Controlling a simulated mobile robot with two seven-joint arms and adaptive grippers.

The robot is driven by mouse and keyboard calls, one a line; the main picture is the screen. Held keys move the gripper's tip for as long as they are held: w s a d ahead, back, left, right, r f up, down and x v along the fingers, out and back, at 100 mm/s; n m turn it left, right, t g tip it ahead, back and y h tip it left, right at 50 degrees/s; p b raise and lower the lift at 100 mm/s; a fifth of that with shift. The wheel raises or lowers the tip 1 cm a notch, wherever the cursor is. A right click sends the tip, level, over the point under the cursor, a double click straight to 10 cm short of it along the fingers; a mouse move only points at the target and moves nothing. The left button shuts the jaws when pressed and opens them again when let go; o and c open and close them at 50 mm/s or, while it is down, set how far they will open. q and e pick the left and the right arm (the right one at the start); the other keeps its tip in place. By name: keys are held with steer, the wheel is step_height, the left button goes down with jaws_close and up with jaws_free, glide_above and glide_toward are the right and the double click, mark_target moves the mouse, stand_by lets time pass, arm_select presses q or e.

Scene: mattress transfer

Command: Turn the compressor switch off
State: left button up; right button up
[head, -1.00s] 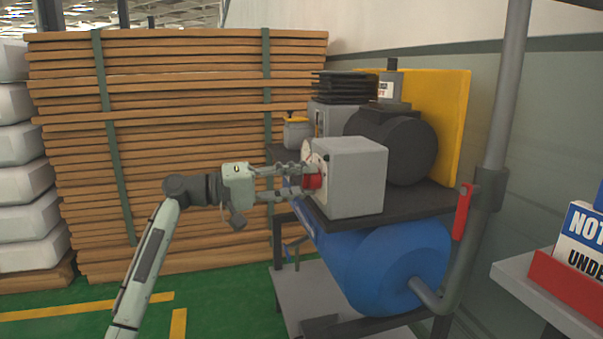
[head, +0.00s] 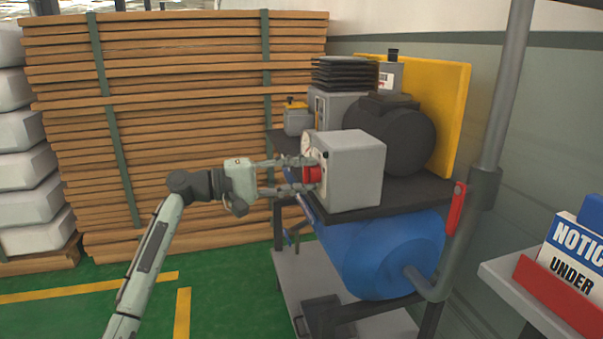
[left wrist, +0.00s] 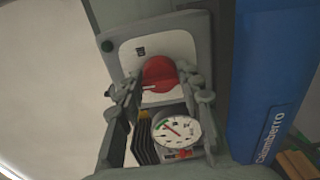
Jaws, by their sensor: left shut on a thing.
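The compressor's red switch knob (head: 312,174) sits on the left-facing side of a grey switch box (head: 350,172). In the left wrist view the knob (left wrist: 159,74) is on a pale plate with a small dark mark above it. My left gripper (head: 300,174) reaches in from the left with its fingers at the knob. The wrist view shows a fingertip of my left gripper (left wrist: 160,84) on each side of the knob, and it is shut on the knob. My right gripper is not in view.
A round gauge (left wrist: 180,130) is beside the switch box. The blue tank (head: 385,250) hangs below the black shelf (head: 415,188). Stacked wooden boards (head: 190,120) are behind.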

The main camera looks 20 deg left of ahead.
arm_select(q)
steer(key=o, duration=1.2)
steer(key=shift+c, duration=0.2)
steer(key=v, duration=1.2)
